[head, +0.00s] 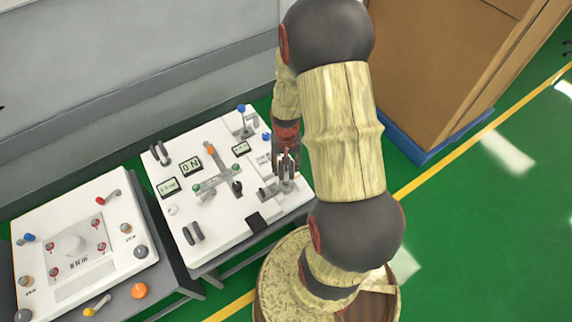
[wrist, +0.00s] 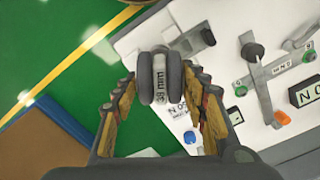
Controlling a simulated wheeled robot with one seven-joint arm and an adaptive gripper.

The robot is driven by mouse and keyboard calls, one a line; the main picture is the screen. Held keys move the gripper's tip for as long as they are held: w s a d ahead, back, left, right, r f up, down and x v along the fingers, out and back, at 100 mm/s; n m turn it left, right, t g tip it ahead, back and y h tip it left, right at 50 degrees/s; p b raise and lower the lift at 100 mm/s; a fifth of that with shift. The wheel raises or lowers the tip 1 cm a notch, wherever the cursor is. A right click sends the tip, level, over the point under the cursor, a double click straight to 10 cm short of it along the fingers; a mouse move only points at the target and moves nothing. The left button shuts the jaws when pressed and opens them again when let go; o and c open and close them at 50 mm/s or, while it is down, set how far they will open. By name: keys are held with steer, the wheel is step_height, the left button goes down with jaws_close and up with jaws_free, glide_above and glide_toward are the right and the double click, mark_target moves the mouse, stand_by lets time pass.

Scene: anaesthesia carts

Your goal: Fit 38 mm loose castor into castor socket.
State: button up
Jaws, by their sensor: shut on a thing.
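The 38 mm loose castor (wrist: 160,80) shows in the wrist view as two dark wheels on either side of a grey middle marked "38 mm". My gripper (wrist: 165,92) is shut on it, with a finger on each side. In the head view my gripper (head: 287,158) is over the right part of the white cart top (head: 222,138), and the castor is too small to make out clearly. A grey fitting (head: 268,193) stands on the top just below my gripper. I cannot tell for sure which fitting is the castor socket.
The white top also bears a grey cross-shaped piece with knobs (head: 213,182), small display panels (head: 191,166) and dark paired rollers (head: 193,233). A second white panel (head: 75,285) stands at left. A large brown box (head: 450,70) on a blue base is at right.

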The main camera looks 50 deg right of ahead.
steer(key=shift+f+b, duration=1.4)
steer(key=shift+f, duration=1.3)
steer(key=o, duration=1.1)
steer(key=shift+o, duration=0.7)
steer(key=shift+r, duration=0.1)
steer(key=shift+w+r, duration=0.1)
steer(key=shift+r, duration=0.2)
step_height(320, 180, up, 11)
steer(key=shift+r, duration=0.1)
